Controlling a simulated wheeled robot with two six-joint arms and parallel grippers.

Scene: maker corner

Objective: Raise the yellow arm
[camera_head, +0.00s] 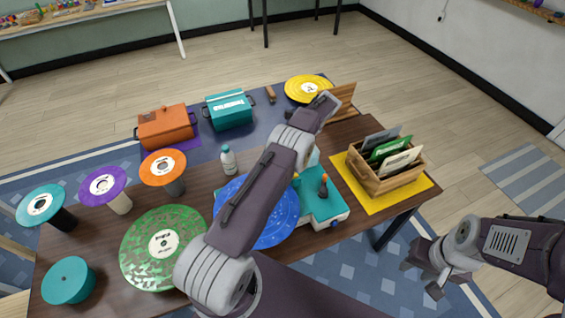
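A teal record player (325,208) stands on the brown table with a blue record (278,228) on it. A small bit of yellow (297,183), perhaps part of the yellow arm, shows at the player's left rear; whether it is raised cannot be told. A dark post with an orange-red top (323,187) stands on the player. My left arm crosses over the record and hides part of the player; its fingers cannot be made out. My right gripper (422,274) is open and empty, beyond the table's right edge, apart from the player.
A wooden crate of sleeves (384,184) sits on a yellow mat (422,188). A water bottle (228,160) stands left of my arm. Orange (165,127) and teal (229,111) cases, a yellow record (309,88), a green record (140,250) and several disc-topped stands occupy the table.

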